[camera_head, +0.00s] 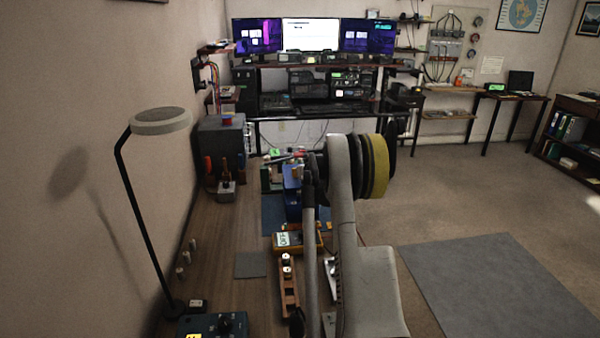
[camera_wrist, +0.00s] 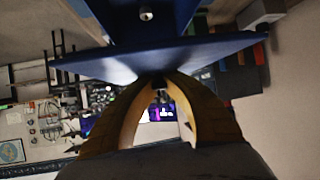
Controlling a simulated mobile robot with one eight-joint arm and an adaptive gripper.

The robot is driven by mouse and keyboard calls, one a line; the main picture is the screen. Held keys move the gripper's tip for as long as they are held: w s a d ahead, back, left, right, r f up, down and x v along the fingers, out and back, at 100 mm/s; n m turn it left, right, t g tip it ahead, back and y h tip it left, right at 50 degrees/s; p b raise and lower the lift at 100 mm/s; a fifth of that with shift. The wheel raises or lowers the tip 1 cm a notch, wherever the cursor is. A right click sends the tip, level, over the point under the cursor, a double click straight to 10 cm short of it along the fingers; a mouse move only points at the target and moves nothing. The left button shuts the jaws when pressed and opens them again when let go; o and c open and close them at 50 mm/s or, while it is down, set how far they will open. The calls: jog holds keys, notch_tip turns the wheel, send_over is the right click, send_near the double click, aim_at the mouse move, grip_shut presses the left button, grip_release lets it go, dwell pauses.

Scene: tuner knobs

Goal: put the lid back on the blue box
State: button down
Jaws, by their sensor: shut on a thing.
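In the wrist view, my gripper (camera_wrist: 160,82) has its two yellow-orange fingers drawn together at the underside edge of a wide, flat blue lid (camera_wrist: 160,60), holding it near its middle. The exact grip point is dark and small. A darker blue body (camera_wrist: 150,30), which looks like the blue box, shows just past the lid, with a small pale round piece on it. In the head view, the blue box (camera_head: 292,212) stands on the bench, partly behind my arm. Whether lid and box touch cannot be told; my arm hides much of that place.
A lamp (camera_head: 160,122) stands at the left of the bench. A yellow meter (camera_head: 297,240), a wooden strip with pale knobs (camera_head: 288,285) and a dark tuner unit (camera_head: 215,325) lie nearer. A grey machine (camera_head: 222,140) stands farther back. Bare bench shows at left.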

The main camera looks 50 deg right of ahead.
jog(key=shift+f, duration=0.15)
notch_tip(320, 180, down, 6)
jog(key=b, duration=0.4)
jog(key=shift+b, duration=0.3)
jog(key=shift+f+b, duration=0.3)
jog(key=shift+b, duration=0.15)
dwell(1.6)
jog(key=c, duration=1.4)
grip_release()
jog(key=v, duration=1.2)
jog(key=shift+a, duration=0.1)
